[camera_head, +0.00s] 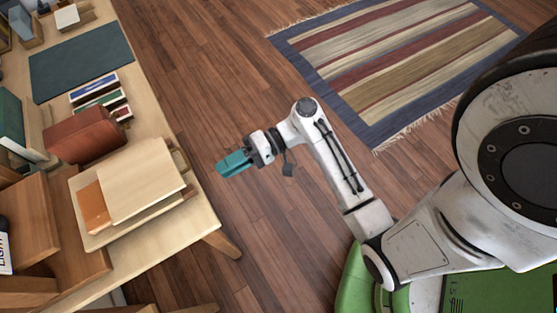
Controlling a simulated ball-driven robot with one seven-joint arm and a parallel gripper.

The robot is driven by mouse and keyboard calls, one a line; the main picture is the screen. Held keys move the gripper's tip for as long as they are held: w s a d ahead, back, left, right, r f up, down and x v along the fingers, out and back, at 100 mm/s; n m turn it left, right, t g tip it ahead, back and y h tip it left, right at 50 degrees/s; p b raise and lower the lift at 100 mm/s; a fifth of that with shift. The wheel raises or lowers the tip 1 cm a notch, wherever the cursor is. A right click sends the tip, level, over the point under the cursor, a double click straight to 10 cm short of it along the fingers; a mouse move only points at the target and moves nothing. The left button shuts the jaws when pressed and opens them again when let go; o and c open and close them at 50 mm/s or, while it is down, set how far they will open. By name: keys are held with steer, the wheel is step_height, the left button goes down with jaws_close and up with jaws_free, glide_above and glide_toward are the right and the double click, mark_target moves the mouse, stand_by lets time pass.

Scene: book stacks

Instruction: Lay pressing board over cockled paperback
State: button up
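A pale wooden board (146,180) lies on the near end of the table, over an orange paperback-like book (94,208). Only the book's left part shows beyond the board; the rest is hidden under it. Both rest on a light wooden tray or base (120,233). My gripper (226,166), with teal fingers, is over the floor, right of the table edge and apart from the board. I see nothing held in it, and the gap between its fingers is not clear.
The wooden table (146,91) also bears a reddish-brown box-like object (82,135), several small books (99,92) and a dark green mat (81,62). A striped rug (390,62) lies on the floor. The floor between table and rug is clear.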

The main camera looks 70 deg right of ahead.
steer(key=s+a+f+n+g+h, duration=0.4)
steer(key=s+f+g+h, duration=0.1)
steer(key=s+f+g, duration=0.25)
steer(key=s+d+r+n+g+h, duration=0.2)
steer(key=s+d+r+n+h, duration=0.1)
steer(key=s+d+h, duration=0.2)
steer(key=s+h, duration=0.1)
steer(key=h, duration=0.1)
steer(key=shift+d+h, duration=0.3)
steer(key=shift+s, duration=0.1)
